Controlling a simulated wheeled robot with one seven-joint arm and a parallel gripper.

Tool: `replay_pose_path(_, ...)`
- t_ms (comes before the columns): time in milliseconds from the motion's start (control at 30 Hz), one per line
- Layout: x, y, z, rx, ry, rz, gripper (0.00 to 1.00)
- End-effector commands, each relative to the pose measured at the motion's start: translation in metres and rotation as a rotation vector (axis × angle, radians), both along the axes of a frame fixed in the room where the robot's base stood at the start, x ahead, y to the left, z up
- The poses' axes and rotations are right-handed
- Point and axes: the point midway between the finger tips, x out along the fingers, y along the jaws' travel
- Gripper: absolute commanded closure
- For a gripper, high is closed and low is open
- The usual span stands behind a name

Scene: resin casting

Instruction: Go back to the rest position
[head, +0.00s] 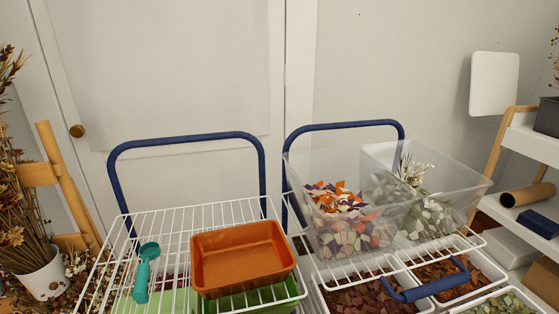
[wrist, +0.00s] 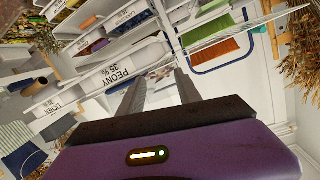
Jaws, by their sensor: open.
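My gripper (wrist: 160,78) shows only in the wrist view, its two dark fingers spread apart with nothing seen between them. The head view does not show it. The wrist view is turned over, with a white label reading PEONY 35 % (wrist: 117,73) just left of the fingers. The fingers' distance to the label and shelves is hard to judge.
In the head view, an orange tray (head: 243,259) and a teal scoop (head: 146,272) sit on a white wire rack (head: 190,222). A clear bin (head: 455,178) with petals and leaves stands right, above filled trays. Dried plants (head: 17,200) stand left; a shelf (head: 535,142) stands right.

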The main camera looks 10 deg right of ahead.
Motion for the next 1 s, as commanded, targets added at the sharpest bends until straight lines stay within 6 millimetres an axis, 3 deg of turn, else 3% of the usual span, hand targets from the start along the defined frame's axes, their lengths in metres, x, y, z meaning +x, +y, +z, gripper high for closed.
replay_pose_path(100, -0.016, 0.002, -0.001, -0.229, 0.126, 0.104, 0.59)
replay_pose_path(300, -0.014, 0.003, 0.039, -0.214, 0.116, 0.095, 0.59)
replay_pose_path(567, -0.013, 0.003, 0.072, -0.21, 0.114, 0.094, 0.59)
replay_pose_path(1000, -0.013, 0.003, 0.073, -0.208, 0.113, 0.093, 0.59)
